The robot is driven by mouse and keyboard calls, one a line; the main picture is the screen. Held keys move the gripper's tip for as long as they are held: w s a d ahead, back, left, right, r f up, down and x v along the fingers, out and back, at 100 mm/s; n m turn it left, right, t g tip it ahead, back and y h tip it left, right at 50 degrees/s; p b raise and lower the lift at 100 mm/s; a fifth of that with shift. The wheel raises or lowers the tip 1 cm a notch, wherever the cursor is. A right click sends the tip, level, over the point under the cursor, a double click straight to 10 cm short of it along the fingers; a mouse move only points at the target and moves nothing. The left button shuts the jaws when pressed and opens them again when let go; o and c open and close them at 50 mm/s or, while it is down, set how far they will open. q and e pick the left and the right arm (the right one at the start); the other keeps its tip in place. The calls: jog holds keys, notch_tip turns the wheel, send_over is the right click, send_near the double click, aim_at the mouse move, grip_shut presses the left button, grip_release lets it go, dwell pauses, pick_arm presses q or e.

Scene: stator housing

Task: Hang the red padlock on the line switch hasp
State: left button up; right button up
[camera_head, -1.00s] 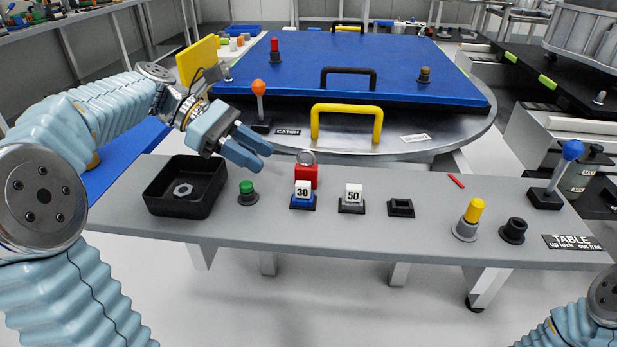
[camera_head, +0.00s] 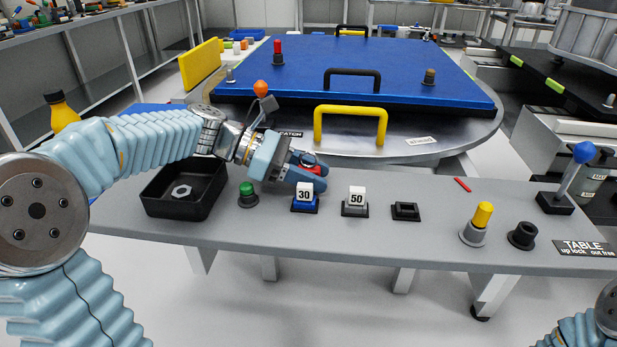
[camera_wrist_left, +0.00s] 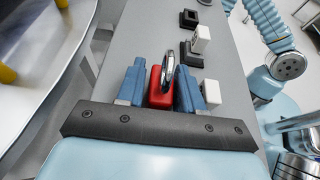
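The red padlock (camera_head: 311,166) stands on the grey bench behind the block marked 30 and is partly hidden by my left gripper. In the left wrist view the padlock (camera_wrist_left: 160,92) shows its red body and silver shackle between the two blue fingers. My left gripper (camera_head: 308,172) is low over the bench, its fingers on either side of the padlock. In the left wrist view the left gripper (camera_wrist_left: 161,88) looks open, with a narrow gap at the left finger. My right gripper is out of view. I cannot pick out the line switch hasp.
A black tray with a nut (camera_head: 150,200), a green button (camera_head: 248,193), blocks marked 30 (camera_head: 305,195) and 50 (camera_head: 356,196), and an empty black socket (camera_head: 405,212) stand along the bench. A yellow handle (camera_head: 350,110) rises behind. A yellow knob (camera_head: 482,214) and blue-ball lever (camera_head: 583,153) stand right.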

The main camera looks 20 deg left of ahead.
pick_arm(q)
jog(key=shift+w+d+f, duration=0.15)
jog(key=shift+d+f, duration=0.05)
jog(key=shift+d, duration=0.3)
grip_shut()
jog(key=shift+r, duration=0.15)
